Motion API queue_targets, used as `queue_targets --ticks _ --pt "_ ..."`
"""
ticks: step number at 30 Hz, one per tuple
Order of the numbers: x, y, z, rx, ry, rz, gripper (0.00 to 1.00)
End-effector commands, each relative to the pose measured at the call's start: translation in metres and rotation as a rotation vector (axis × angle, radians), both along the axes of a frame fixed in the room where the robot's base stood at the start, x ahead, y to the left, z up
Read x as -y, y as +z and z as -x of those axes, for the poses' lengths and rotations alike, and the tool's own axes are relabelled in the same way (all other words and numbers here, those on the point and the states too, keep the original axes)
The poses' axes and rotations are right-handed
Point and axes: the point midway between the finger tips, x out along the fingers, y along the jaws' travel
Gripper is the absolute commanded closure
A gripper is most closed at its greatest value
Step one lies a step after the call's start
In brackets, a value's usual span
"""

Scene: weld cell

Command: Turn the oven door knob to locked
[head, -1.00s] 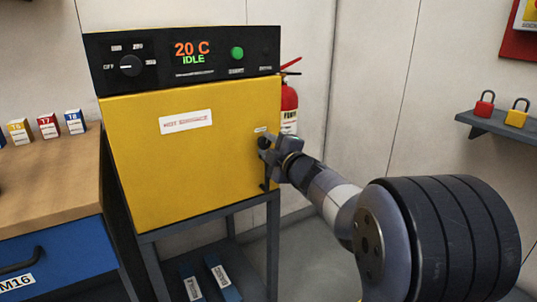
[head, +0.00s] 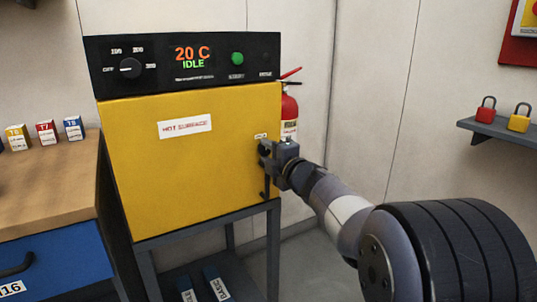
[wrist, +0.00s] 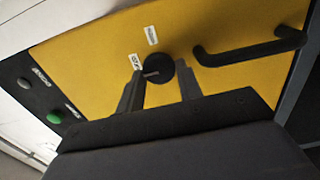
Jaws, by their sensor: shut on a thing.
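The oven (head: 190,165) has a yellow door with a "HOT SURFACE" label. The round black door knob (wrist: 158,68) shows between my fingertips in the wrist view. Its pale pointer line points left in that view, toward the nearer of two small white labels; I cannot read their words surely. My gripper (wrist: 159,86) is shut on the knob, one finger on each side. In the head view my gripper (head: 266,153) is at the door's right edge and hides most of the knob. The black door handle (wrist: 250,48) is to the right of the knob in the wrist view.
The oven's control panel (head: 185,62) reads 20 C, IDLE. A fire extinguisher (head: 289,112) stands behind the oven's right side. A wooden-topped bench (head: 50,185) with small boxes is at left. A shelf (head: 497,133) with red and yellow padlocks is at right.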

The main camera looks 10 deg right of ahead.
Motion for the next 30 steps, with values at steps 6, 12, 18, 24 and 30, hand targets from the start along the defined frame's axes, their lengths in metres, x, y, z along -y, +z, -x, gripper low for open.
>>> queue_targets --ticks 6,12,18,24,30 --pt "0.0 -0.001 0.0 -0.001 0.001 0.001 0.6" --pt "0.0 0.0 0.0 -0.001 0.001 0.0 0.46" --pt "0.0 0.0 0.0 0.0 0.0 -0.001 0.46" --pt "0.005 0.001 0.015 0.0 0.0 0.0 0.46" --pt "0.017 0.003 0.051 0.001 -0.003 0.0 0.46"
